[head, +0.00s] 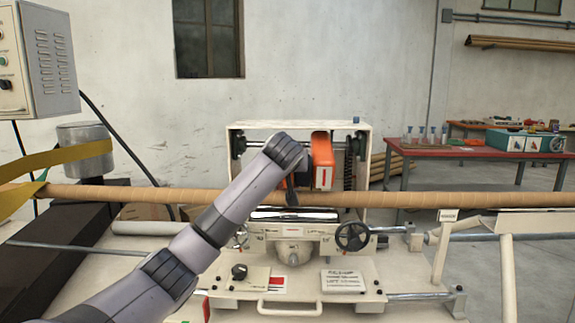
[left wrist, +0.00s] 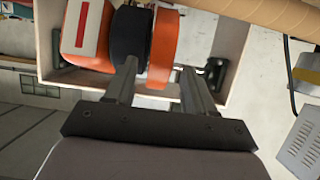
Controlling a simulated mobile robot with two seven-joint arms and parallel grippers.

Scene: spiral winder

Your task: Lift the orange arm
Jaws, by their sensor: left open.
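The orange arm (head: 322,150) stands upright inside the pale machine frame, above the long tan tube, with a white and red label on its front. My left arm reaches in from the left and hides part of it. In the left wrist view the orange arm shows as an orange block with a red label (left wrist: 88,32), a black wheel (left wrist: 130,40) and an orange band (left wrist: 164,48). My left gripper (left wrist: 158,72) is open, its fingers apart on either side of the orange band's lower edge. I cannot tell whether they touch it. My right gripper is not in view.
The tan tube (head: 400,199) runs across the whole machine, close to my left arm. The pale frame (head: 361,190) surrounds the orange arm. A black handwheel (head: 353,236) and a carriage with a handle (head: 290,308) lie in front. A red table (head: 455,153) stands at the back right.

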